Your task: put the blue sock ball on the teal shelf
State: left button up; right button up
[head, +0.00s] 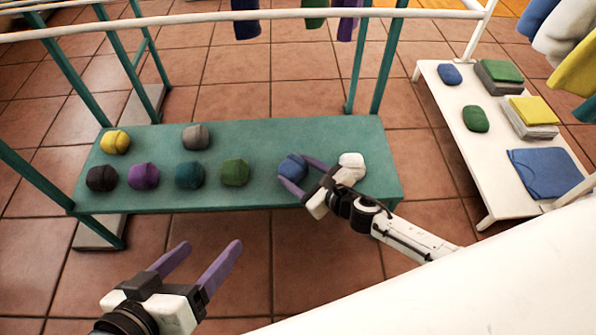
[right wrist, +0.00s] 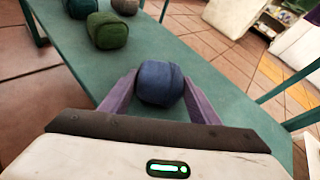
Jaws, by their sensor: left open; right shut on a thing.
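The blue sock ball (head: 292,167) is at the teal shelf (head: 270,146), right of the green sock ball (head: 235,172). My right gripper (head: 302,174) is shut on it, with one purple finger on each side. In the right wrist view the blue sock ball (right wrist: 160,83) sits between the fingers (right wrist: 160,95), over the teal surface (right wrist: 70,45). I cannot tell whether it touches the shelf. My left gripper (head: 207,262) is open and empty above the tiled floor, in front of the shelf and apart from it.
Yellow, grey, black, purple and teal sock balls (head: 142,176) lie on the shelf's left half. A white sock ball (head: 352,165) lies close behind my right gripper. A white shelf (head: 490,205) with folded cloths stands right. A white rail (head: 200,18) with hanging socks crosses the top.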

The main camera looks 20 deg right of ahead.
jog(key=o, duration=1)
jog(key=shift+f, duration=0.1)
pick_arm(q)
jog(key=shift+r, duration=0.1)
pick_arm(e)
jog(key=shift+o, duration=0.2)
jog(key=shift+r, duration=0.2)
jog(key=shift+s+d+r+p, duration=0.15)
jog(key=shift+s+p, duration=0.15)
jog(key=shift+p, duration=0.05)
pick_arm(q)
jog(key=f+p, duration=0.1)
jog(key=a+f, duration=0.1)
jog(key=f+g+y+p, duration=0.1)
jog(key=shift+s+a+p, duration=0.25)
jog(key=shift+a+p, duration=0.05)
jog(key=shift+a, duration=0.05)
pick_arm(e)
jog(key=v, duration=1.1)
jog(key=shift+s, duration=0.15)
